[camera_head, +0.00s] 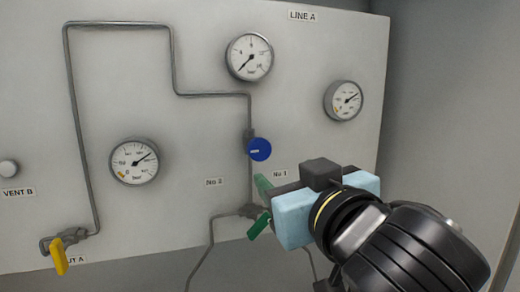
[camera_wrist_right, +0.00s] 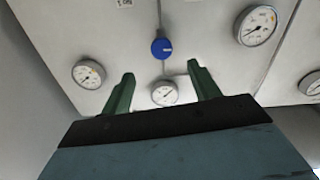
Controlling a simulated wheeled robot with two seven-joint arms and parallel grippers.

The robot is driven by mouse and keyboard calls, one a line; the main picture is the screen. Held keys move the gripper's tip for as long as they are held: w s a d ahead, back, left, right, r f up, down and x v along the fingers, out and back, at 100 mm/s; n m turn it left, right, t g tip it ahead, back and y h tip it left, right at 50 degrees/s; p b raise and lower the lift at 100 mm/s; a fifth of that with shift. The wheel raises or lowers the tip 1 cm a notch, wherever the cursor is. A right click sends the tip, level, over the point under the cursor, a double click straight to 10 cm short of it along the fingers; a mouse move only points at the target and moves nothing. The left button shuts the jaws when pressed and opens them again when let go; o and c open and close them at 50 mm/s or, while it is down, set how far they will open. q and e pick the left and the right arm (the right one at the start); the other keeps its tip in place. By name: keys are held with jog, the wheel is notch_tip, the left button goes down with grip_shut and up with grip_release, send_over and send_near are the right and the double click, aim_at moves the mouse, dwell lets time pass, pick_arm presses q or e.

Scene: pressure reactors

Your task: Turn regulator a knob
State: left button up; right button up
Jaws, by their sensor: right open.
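The blue round regulator knob (camera_head: 259,149) sits on the grey pipe in the middle of the LINE A panel, with a pale mark on its face. It also shows in the right wrist view (camera_wrist_right: 161,48), between the lines of the two fingers and beyond their tips. My right gripper (camera_head: 254,207) is open and empty, with its green fingers apart, below the knob in the head view and not touching it. The right wrist view shows the same two spread fingers (camera_wrist_right: 160,70). My left gripper is not in view.
Round gauges stand out from the panel above (camera_head: 249,57), right (camera_head: 343,100) and left (camera_head: 134,161) of the knob. Pipes run below the knob behind my right gripper.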

aim_at(261, 150)
jog(key=p+x, duration=0.1)
jog(key=x, duration=0.3)
jog(key=p+x, duration=0.1)
jog(key=x, duration=0.3)
jog(key=p+x, duration=0.1)
jog(key=x, duration=0.4)
jog(key=shift+r, duration=0.4)
jog(key=shift+s, duration=0.1)
jog(key=c, duration=1)
jog(key=shift+o, duration=0.2)
